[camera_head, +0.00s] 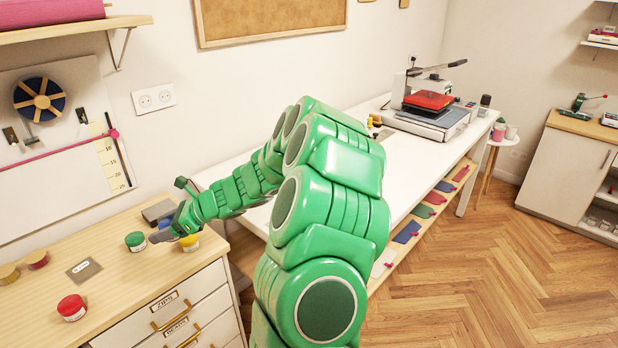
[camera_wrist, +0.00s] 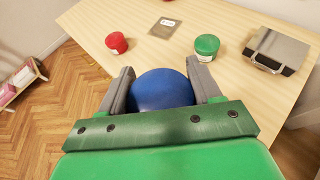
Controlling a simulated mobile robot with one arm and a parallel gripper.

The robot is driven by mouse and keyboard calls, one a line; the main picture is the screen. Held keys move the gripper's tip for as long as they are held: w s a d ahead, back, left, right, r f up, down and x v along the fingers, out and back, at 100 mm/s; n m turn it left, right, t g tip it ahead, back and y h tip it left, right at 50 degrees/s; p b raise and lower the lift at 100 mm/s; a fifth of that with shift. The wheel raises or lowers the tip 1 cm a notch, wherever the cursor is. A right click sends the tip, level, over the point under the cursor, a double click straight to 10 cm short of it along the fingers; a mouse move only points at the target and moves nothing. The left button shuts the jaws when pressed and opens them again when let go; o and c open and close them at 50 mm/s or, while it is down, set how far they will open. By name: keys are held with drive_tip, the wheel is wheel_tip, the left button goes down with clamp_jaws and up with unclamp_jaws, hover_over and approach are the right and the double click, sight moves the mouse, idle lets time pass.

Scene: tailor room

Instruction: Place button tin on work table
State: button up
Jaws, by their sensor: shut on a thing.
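My gripper (camera_wrist: 161,90) is shut on a blue round tin (camera_wrist: 160,90), seen from above between the two grey fingers in the wrist view. In the head view my gripper (camera_head: 166,234) is over the right part of the wooden drawer cabinet, between a green tin (camera_head: 135,241) and a yellow tin (camera_head: 189,243). The blue tin is mostly hidden there, and I cannot tell how high it is. A red tin (camera_head: 71,307) stands near the cabinet's front edge. The long white table (camera_head: 405,158) runs along the wall to the right, partly hidden by my arm.
The drawer cabinet (camera_head: 30,248) also bears a small card (camera_head: 84,270) and a grey box (camera_head: 160,211). A heat press (camera_head: 428,118) stands at the white table's far end. The table's middle looks clear. Open wood floor (camera_head: 480,270) lies right.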

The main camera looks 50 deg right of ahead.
drive_tip(key=s+d+r+m+t+h, duration=0.15)
drive_tip(key=s+d+m+h, duration=0.25)
drive_tip(key=s+d, duration=0.8)
drive_tip(key=s+d+r+m+t+h, duration=0.1)
drive_tip(key=s+d+m+t+h, duration=0.25)
drive_tip(key=s+d, duration=0.8)
drive_tip(key=shift+h, duration=0.25)
drive_tip(key=w+d+f, duration=0.2)
drive_tip(key=w+d, duration=0.1)
drive_tip(key=w, duration=0.1)
drive_tip(key=w+d+f, duration=0.3)
drive_tip(key=w+d, duration=0.1)
drive_tip(key=w, duration=0.1)
drive_tip(key=w+d+f, duration=0.3)
drive_tip(key=w+d, duration=0.1)
drive_tip(key=shift+w+d+f, duration=0.1)
drive_tip(key=shift+w+d, duration=0.05)
drive_tip(key=shift+w, duration=0.25)
drive_tip(key=shift+w+d+f, duration=0.25)
drive_tip(key=shift+w+f, duration=0.1)
drive_tip(key=shift+f, duration=0.15)
drive_tip(key=shift+w+d+f, duration=0.25)
drive_tip(key=shift+w+f, duration=0.1)
drive_tip(key=shift+f, duration=1.6)
drive_tip(key=shift+f, duration=0.1)
drive_tip(key=o, duration=1.1)
